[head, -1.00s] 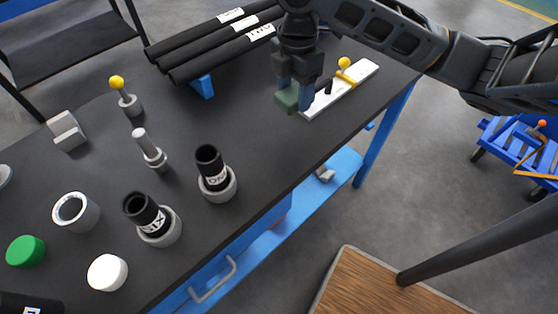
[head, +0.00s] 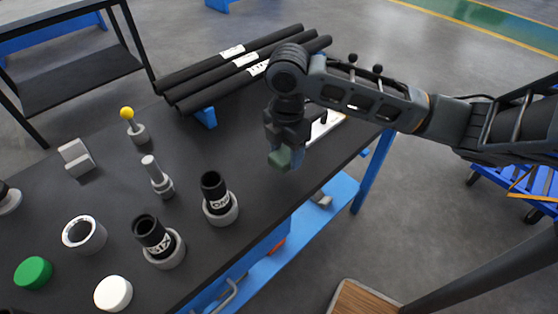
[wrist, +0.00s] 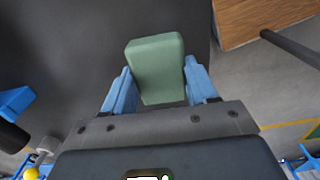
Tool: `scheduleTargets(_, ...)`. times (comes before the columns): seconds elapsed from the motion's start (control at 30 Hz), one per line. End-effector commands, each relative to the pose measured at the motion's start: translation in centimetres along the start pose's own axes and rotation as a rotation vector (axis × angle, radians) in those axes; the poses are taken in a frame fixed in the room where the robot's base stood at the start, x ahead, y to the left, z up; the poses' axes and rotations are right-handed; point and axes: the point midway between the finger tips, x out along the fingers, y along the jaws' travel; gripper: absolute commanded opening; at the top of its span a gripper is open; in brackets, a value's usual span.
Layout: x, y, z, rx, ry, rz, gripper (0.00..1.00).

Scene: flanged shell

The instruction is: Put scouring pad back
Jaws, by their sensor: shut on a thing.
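The scouring pad (wrist: 156,66) is a green block. My gripper (wrist: 157,88) is shut on it, with a blue finger on each side in the wrist view. In the head view the pad (head: 281,159) hangs at the tip of my gripper (head: 288,142), over the dark table near its right part. From these views I cannot tell how high the pad is above the table top. A white strip (head: 327,126) lies on the table behind my gripper and is partly hidden by my arm.
Three black tubes (head: 240,66) lie on a blue support at the back. Cups labelled SIX (head: 152,236) and ONE (head: 216,194), a grey ring (head: 84,234), a green disc (head: 33,272) and a white disc (head: 113,293) stand to the left. The table's middle is clear.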

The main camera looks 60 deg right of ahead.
Motion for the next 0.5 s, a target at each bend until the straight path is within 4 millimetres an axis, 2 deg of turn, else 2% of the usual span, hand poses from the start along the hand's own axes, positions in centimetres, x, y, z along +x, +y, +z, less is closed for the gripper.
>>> scheduleTargets(0.1, 0.7, 1.0, -0.8, 0.0, 0.0, -0.002, 0.33)
scheduleTargets(0.27, 1.3, 1.3, -1.1, 0.002, 0.0, 0.0, 0.33)
scheduleTargets(0.5, 4.3, 1.2, -1.1, 0.003, 0.001, -0.002, 0.33)
